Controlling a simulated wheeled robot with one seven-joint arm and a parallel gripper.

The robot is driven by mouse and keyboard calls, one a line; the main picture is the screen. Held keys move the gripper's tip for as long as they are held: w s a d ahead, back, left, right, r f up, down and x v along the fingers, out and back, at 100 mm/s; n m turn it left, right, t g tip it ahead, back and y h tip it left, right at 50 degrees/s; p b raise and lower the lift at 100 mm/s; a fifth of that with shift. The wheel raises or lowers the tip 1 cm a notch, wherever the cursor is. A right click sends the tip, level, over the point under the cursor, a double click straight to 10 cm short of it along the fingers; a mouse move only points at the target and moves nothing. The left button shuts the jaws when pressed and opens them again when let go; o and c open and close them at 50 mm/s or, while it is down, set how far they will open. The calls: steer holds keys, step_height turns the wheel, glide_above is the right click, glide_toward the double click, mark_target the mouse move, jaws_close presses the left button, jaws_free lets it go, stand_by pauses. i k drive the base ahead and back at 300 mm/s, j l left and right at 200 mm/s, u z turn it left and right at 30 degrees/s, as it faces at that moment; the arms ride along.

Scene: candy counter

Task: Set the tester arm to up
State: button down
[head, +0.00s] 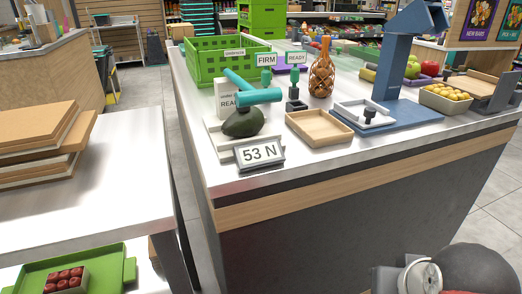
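The tester stands at the near left of the counter, with a light base (222,146) and a grey-framed display (259,154) reading 53 N. Its teal arm (240,83) slopes down toward the front and ends in a thick teal crossbar (260,96). A dark green avocado (243,123) lies under the crossbar; the two look close, and I cannot tell whether they touch. My gripper is not visible; only a part of my arm shows at the bottom right.
A bright green crate (208,63) stands behind the tester, with small FIRM (266,59) and READY (296,58) signs nearby. An empty wooden tray (319,128) sits right of it. A brown bottle (321,70) and blue stand (395,65) are farther right. The counter's front strip is clear.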

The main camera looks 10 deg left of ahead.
mark_target(247, 96)
steer(key=l+u, duration=0.15)
steer(key=l, duration=0.2)
steer(key=k+l+u, duration=0.15)
steer(key=l, duration=0.15)
steer(key=k+l+u, duration=0.15)
steer(key=l, duration=0.2)
steer(key=k+l+u, duration=0.15)
steer(key=l, duration=0.15)
steer(key=i, duration=0.05)
